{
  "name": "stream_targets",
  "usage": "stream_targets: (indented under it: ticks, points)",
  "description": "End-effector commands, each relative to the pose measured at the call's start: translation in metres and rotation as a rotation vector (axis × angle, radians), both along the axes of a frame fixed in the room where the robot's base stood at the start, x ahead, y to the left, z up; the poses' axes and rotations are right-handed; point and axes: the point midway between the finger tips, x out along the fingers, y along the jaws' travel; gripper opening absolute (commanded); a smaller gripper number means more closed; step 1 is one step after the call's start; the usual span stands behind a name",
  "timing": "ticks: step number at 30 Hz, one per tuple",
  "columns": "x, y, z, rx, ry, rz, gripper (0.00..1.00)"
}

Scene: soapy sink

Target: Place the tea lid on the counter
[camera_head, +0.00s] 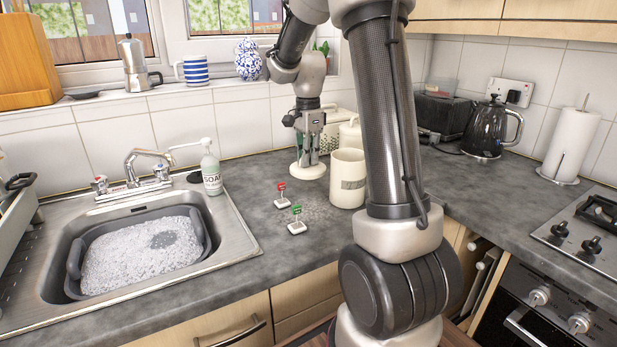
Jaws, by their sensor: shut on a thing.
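The tea lid (298,171) is a round cream disc at the middle of the counter (248,172), left of the cream canister (348,168). It lies flat at counter level; I cannot tell whether it touches the surface. My gripper (308,158) points down over the lid and is shut on it, and its fingers hide the lid's middle. The canister stands open at the top, with a label on its front that is too small to read.
A soap bottle (211,170) stands beside the foamy sink (233,232). More cream containers (350,134) stand behind. Counter is clear between soap and lid.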

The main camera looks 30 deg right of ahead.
Motion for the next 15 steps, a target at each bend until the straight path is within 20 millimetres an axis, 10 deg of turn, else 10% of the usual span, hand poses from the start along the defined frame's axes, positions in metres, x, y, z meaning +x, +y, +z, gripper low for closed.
stream_targets:
  ticks: [15]
  points:
    - [-0.001, 0.0, -0.062, 0.0, 0.001, 0.001, 0.0]
